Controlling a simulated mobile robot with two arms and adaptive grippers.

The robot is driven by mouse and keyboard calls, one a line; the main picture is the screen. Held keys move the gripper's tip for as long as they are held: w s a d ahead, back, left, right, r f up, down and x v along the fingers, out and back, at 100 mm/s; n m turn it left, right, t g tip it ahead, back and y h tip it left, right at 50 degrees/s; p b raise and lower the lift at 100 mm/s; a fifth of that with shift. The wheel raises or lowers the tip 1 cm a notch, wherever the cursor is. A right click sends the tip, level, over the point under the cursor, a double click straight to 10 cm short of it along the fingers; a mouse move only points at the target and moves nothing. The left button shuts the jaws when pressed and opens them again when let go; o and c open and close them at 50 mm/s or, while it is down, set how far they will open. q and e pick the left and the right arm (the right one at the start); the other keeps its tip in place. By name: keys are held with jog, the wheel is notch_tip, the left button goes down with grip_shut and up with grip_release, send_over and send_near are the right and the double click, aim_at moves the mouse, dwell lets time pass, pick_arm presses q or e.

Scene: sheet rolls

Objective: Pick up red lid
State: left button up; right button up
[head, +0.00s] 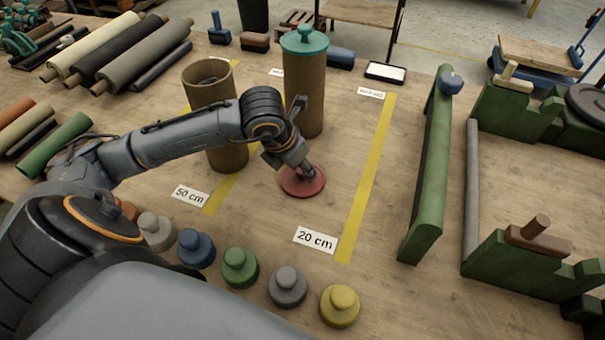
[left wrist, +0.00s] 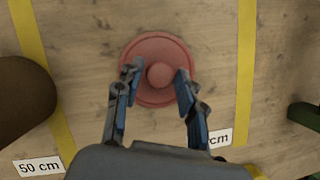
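The red lid (head: 296,186) is a flat disc lying on the wooden table between two yellow lines. It also shows in the left wrist view (left wrist: 160,50), with a round knob at its centre. My left gripper (head: 308,176) is right over the lid. In the left wrist view its fingers (left wrist: 157,78) are apart, one on each side of the knob, with a gap visible to it. I cannot tell whether the fingertips touch the lid. My right gripper is not in view.
An open brown tube (head: 227,150) stands left of the lid, and a tube with a teal lid (head: 304,100) stands behind it. Several coloured knobbed lids (head: 239,266) line the front. A green frame (head: 428,180) stands to the right. Rolls (head: 130,60) lie at the back left.

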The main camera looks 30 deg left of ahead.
pick_arm(q)
jog(key=c, duration=0.6)
jog(key=shift+r, duration=0.1)
